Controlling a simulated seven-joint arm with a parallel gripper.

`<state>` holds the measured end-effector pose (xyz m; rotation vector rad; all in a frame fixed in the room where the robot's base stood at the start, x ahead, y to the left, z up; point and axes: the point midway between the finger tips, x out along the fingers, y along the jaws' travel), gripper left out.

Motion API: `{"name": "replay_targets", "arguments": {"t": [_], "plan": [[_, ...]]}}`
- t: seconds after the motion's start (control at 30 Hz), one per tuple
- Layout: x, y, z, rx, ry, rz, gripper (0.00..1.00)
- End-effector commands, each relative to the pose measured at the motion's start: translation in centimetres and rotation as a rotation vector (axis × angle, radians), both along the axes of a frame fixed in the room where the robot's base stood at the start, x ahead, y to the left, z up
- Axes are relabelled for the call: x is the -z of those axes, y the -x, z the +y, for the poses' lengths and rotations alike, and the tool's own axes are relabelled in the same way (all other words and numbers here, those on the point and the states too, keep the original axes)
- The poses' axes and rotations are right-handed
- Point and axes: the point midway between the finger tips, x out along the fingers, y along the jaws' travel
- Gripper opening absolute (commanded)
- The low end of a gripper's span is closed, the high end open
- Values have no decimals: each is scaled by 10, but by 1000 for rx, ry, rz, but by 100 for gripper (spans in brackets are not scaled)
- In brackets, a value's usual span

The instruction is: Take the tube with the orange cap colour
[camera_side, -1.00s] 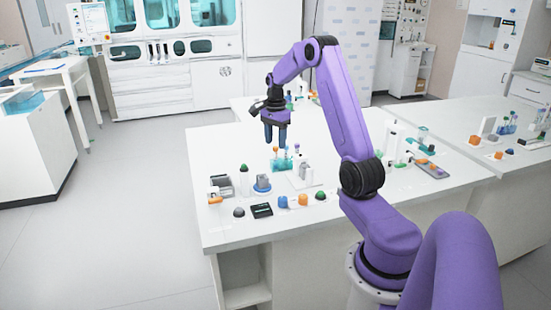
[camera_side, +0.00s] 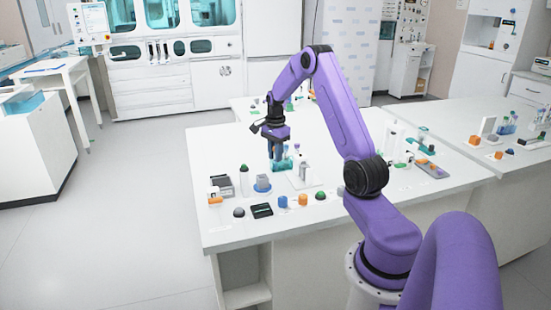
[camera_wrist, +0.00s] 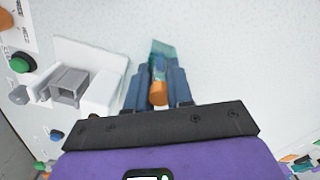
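The orange-capped tube shows in the wrist view as an orange cap (camera_wrist: 158,93) between my gripper's two blue-grey fingers (camera_wrist: 160,84). It stands in the teal rack (camera_wrist: 163,48), whose far end shows past the fingers. In the side view my gripper (camera_side: 278,155) points down over the teal rack (camera_side: 283,164), and the fingers hide the orange cap there. The fingers appear open, one on each side of the cap; any contact with it is too small to tell. A purple-capped tube (camera_side: 296,148) stands just right of the gripper.
A white stand with a grey holder (camera_wrist: 70,85) is close left of the fingers in the wrist view; it is right of the rack in the side view (camera_side: 304,178). Several blocks and knobs line the front table edge, including an orange block (camera_side: 303,200).

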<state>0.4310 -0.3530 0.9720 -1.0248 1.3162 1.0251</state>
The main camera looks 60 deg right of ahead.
Motion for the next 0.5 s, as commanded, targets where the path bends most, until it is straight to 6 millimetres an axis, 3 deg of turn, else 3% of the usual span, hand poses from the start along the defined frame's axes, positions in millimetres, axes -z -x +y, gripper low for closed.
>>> {"name": "replay_targets", "arguments": {"t": [0.5], "plan": [[-9,-1,-1,0,2,-3,4]]}}
